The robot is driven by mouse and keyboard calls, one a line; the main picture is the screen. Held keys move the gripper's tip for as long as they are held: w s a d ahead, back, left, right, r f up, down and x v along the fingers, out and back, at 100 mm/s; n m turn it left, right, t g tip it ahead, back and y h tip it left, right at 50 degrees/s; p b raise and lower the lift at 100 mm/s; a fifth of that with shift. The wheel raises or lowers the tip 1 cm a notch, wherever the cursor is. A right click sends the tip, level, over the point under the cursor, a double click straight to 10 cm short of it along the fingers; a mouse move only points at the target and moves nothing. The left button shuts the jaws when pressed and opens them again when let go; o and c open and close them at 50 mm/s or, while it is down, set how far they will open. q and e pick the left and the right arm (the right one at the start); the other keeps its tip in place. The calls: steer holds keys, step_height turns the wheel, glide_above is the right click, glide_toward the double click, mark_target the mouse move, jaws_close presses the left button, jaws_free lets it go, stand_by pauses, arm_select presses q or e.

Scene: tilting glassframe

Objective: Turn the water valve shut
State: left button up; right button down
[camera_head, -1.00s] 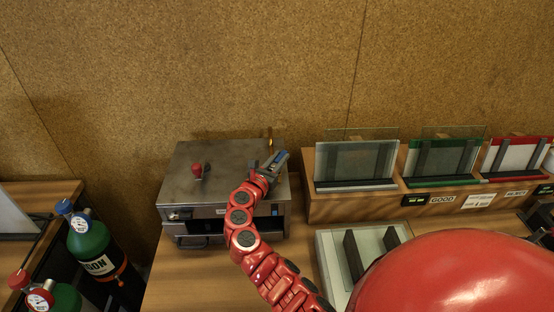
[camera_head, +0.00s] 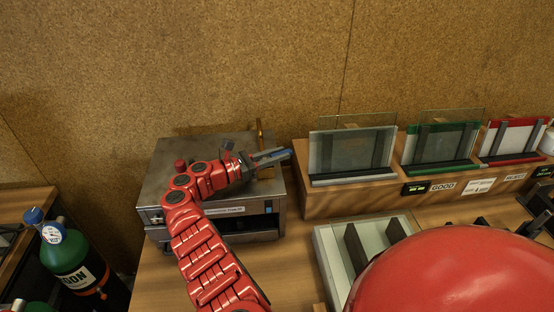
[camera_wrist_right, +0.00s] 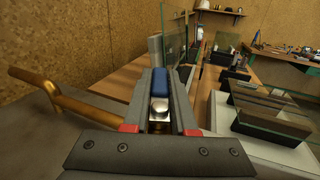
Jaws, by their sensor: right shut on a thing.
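The water valve's blue handle (camera_wrist_right: 159,82), with a silver metal part below it, sits between the fingers of my right gripper (camera_head: 272,156). It also shows as a small blue patch in the head view (camera_head: 273,154). The right gripper is shut on it and points right over the right side of the grey metal machine (camera_head: 165,182). A brass pipe (camera_head: 259,130) stands upright just behind the gripper. In the wrist view the bent brass pipe (camera_wrist_right: 60,97) is to the left of the fingers. The valve body is mostly hidden. My left gripper is not in view.
A wooden rack with glass panes (camera_head: 352,150) stands close to the right of the gripper. A red knob (camera_head: 180,164) on the machine is partly behind my arm. A green gas bottle (camera_head: 70,255) stands at lower left. The cork wall is behind.

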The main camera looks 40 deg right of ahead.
steer(key=shift+s+m+g+b, duration=0.2)
steer(key=shift+m+g+b, duration=0.3)
steer(key=shift+g+b, duration=0.2)
steer(key=c, duration=0.7)
jaws_free()
